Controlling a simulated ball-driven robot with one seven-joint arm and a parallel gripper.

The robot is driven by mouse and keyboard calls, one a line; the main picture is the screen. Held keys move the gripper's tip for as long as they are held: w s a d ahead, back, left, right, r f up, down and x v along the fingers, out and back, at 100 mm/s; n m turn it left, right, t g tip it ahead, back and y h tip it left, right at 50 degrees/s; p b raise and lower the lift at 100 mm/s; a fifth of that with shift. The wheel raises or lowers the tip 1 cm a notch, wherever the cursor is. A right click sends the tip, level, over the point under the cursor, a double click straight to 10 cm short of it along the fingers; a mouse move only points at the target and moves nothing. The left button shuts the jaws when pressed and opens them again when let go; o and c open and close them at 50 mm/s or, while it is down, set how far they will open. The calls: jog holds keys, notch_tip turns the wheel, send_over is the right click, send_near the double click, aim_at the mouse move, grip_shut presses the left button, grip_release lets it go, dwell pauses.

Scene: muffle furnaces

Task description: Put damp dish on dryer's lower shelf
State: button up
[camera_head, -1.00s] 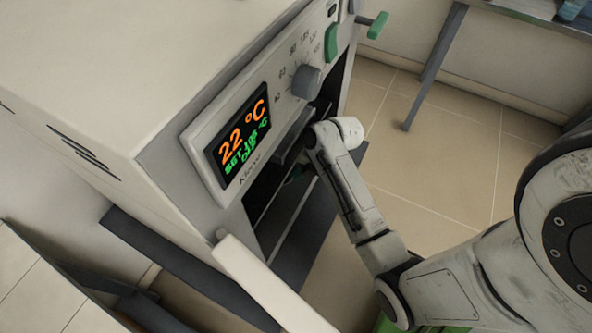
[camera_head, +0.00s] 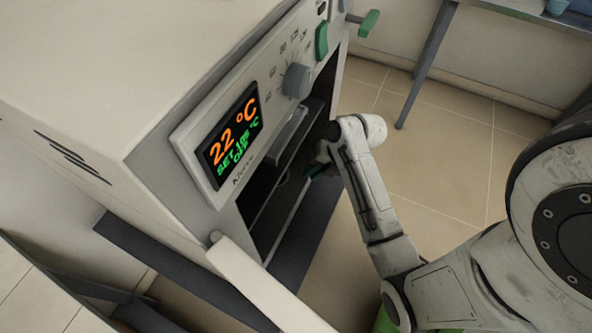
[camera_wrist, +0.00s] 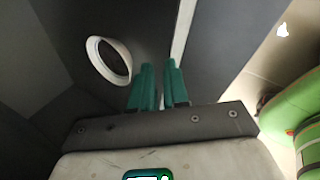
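The dryer (camera_head: 150,130) is the pale cabinet with a lit display reading 22 °C; its front opening shows dark shelves inside. The dish (camera_wrist: 108,61) shows in the wrist view as a white round rim against a dark grey surface, left of my fingertips and apart from them. In the head view a faint round shape (camera_head: 285,178) on the lower shelf looks like it. My gripper (camera_wrist: 160,75) has green fingers with a narrow gap and nothing between them. In the head view my gripper (camera_head: 318,168) is at the right edge of the opening.
A green-tipped lever (camera_head: 368,22) sticks out at the dryer's upper right. A table leg (camera_head: 425,65) stands at the back right. The tiled floor (camera_head: 440,140) right of the dryer is clear.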

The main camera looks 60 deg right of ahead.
jog(key=s+d, duration=0.3)
jog(key=s, duration=0.3)
jog(key=s+a+r+m+g+h, duration=0.1)
jog(key=a+m+g, duration=0.1)
jog(key=a+m, duration=0.7)
jog(key=s+a+r+m+g+h, duration=0.1)
jog(key=a+r+m+g, duration=0.1)
jog(key=a+m, duration=0.7)
jog(key=shift+a+m+h, duration=0.3)
jog(key=shift+a+m, duration=0.05)
jog(key=shift+m, duration=1.95)
jog(key=shift+s+r, duration=0.1)
jog(key=shift+r, duration=0.05)
